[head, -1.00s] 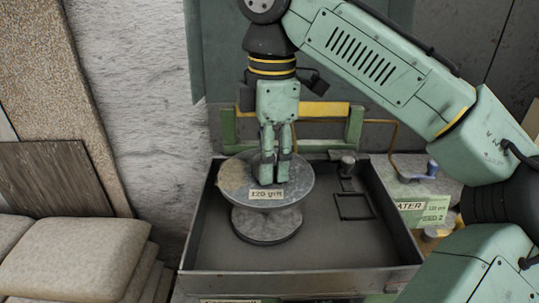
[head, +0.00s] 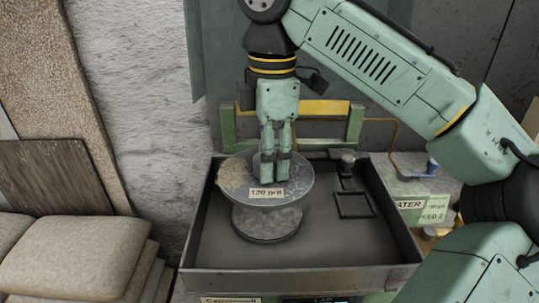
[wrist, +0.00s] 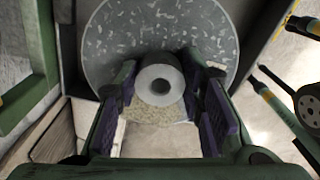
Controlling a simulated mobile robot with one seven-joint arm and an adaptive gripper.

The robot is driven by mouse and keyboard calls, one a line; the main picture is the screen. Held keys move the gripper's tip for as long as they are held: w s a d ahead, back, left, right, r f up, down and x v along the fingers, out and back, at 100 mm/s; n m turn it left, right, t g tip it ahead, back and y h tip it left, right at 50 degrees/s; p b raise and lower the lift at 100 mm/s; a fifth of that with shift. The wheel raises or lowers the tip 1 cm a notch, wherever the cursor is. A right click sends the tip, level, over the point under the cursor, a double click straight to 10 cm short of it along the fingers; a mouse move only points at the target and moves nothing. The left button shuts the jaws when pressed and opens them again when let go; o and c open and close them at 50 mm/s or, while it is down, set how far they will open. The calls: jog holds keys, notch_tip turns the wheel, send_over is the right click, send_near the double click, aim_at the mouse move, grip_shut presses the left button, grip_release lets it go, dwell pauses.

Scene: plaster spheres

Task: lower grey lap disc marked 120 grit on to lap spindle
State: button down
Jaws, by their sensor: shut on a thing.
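The grey lap disc (head: 295,188) with its "120 grit" label (head: 266,193) lies roughly level over a round grey pedestal (head: 268,222) in the basin. My gripper (head: 273,178) points down at the disc's middle. In the wrist view the fingers (wrist: 160,88) are shut on the disc's raised round hub (wrist: 160,68), one purple pad on each side. The hub has a dark central hole. The disc's speckled face (wrist: 115,35) fills the top of that view. The lap spindle is hidden under the disc, and I cannot tell whether the disc touches the pedestal.
The dark rectangular basin (head: 300,277) has raised walls around the disc. A small post (head: 347,162) and a square frame (head: 355,205) are at its right. A green and yellow rail (head: 355,125) stands behind. Stacked cushion-like blocks (head: 75,255) are at the left.

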jog(key=shift+f+b, duration=1.75)
jog(key=shift+f, duration=2.5)
jog(key=c, duration=1)
grip_release()
jog(key=shift+r, duration=0.15)
jog(key=r+p, duration=0.1)
jog(key=p, duration=0.2)
jog(key=shift+r, duration=0.4)
jog(key=shift+r+p, duration=0.3)
jog(key=shift+r, duration=0.65)
